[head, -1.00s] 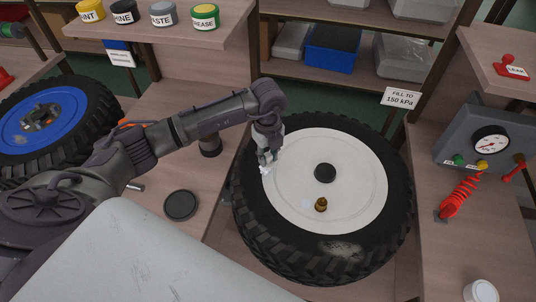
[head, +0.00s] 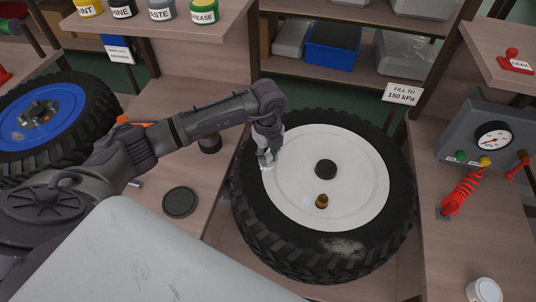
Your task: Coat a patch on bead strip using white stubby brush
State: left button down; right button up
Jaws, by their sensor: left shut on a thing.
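A large wheel lies flat, with a white disc (head: 350,195) inside a black knobbly tyre (head: 262,238). My left gripper (head: 266,158) is over the left edge of the white disc, where disc and tyre meet. It is shut on a small whitish thing, likely the white stubby brush (head: 266,166), mostly hidden by the fingers. The brush end is at or very near the disc edge; I cannot tell whether it touches. A bead strip is not clearly distinguishable there. My right gripper is not in view.
A pale patch (head: 342,246) marks the tyre. A dark round lid (head: 180,202) lies left of the wheel. A gauge box (head: 490,140) with a red coiled hose (head: 458,192) stands right. Labelled pots line the upper-left shelf.

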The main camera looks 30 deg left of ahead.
pick_arm(q)
jog(key=shift+s+d+r+p, duration=0.1)
jog(key=shift+s+d+p, duration=0.05)
jog(key=shift+s+p, duration=0.3)
jog(key=shift+s+d+r+p, duration=0.15)
jog(key=shift+s+p, duration=0.1)
jog(key=shift+s, duration=0.3)
jog(key=shift+s+d+f+p, duration=0.15)
jog(key=shift+s+f+p, duration=0.05)
jog(key=shift+s, duration=0.3)
jog(key=shift+s+d+f+p, duration=0.1)
jog(key=shift+s+f+p, duration=0.1)
jog(key=shift+s, duration=0.3)
jog(key=shift+r, duration=0.15)
jog(key=shift+w+a, duration=0.1)
jog(key=shift+w, duration=0.2)
jog(key=shift+w+a+r+b, duration=0.1)
jog(key=shift+w+a+b, duration=0.1)
jog(key=shift+w+b, duration=0.25)
jog(key=shift+w+a+b, duration=0.15)
jog(key=shift+w+b, duration=0.25)
jog(key=shift+w, duration=0.05)
jog(key=shift+w+a, duration=0.35)
jog(key=shift+w, duration=0.4)
jog(key=shift+d+r, duration=0.1)
jog(key=shift+r, duration=0.05)
jog(key=shift+r, duration=0.1)
